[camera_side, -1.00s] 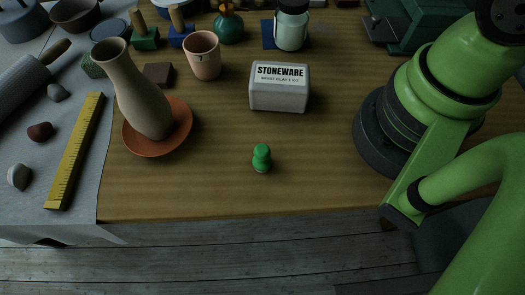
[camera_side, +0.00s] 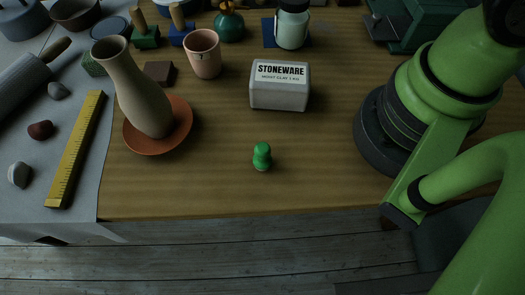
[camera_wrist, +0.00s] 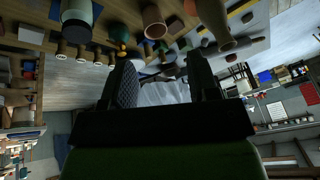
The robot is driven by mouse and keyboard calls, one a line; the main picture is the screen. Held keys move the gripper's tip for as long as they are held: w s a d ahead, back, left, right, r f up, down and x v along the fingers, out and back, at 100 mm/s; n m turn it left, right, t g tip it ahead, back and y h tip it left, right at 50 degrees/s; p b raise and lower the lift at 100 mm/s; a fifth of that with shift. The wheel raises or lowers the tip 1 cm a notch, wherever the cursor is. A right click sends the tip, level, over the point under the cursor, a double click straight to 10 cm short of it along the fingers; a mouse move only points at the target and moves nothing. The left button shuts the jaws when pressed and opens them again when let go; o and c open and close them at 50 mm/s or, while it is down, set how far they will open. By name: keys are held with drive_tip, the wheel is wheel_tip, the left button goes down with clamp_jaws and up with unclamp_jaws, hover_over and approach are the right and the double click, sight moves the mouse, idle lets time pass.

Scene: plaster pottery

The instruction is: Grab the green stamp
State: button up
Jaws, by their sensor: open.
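The green stamp (camera_side: 262,156), a small knob-shaped piece with a rounded top, stands upright on the bare wood near the table's front edge in the side view. I cannot make it out in the wrist view. My gripper (camera_wrist: 163,88) shows only in the wrist view, with its two dark fingers apart and nothing seen between them. It is away from the stamp, and the side view shows only other parts of my arm at the right.
A white stoneware clay block (camera_side: 280,86) stands behind the stamp. A tall vase (camera_side: 140,95) on an orange saucer (camera_side: 183,135) and a yellow ruler (camera_side: 75,150) are to the left. A cup (camera_side: 203,55) and a jar (camera_side: 291,28) stand farther back. Wood around the stamp is clear.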

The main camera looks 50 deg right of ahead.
drive_tip(key=s+a+f+n+g+h, duration=0.1)
drive_tip(key=a+f+n, duration=0.2)
drive_tip(key=a+f, duration=0.1)
drive_tip(key=s+a+f+n+g, duration=0.1)
drive_tip(key=a+f+n, duration=0.3)
drive_tip(key=f, duration=0.1)
drive_tip(key=s+a+f+n+g+h, duration=0.1)
drive_tip(key=a+f+n, duration=0.3)
drive_tip(key=f, duration=0.1)
drive_tip(key=shift+a+f+g+h, duration=0.2)
drive_tip(key=shift+g+h, duration=0.1)
drive_tip(key=shift+g, duration=0.1)
hover_over(262, 148)
drive_tip(key=f, duration=0.4)
drive_tip(key=shift+d+f, duration=0.1)
drive_tip(key=shift+d, duration=0.1)
drive_tip(key=shift+a+f, duration=0.15)
drive_tip(key=shift+f, duration=2.75)
drive_tip(key=shift+c, duration=0.5)
drive_tip(key=c, duration=0.9)
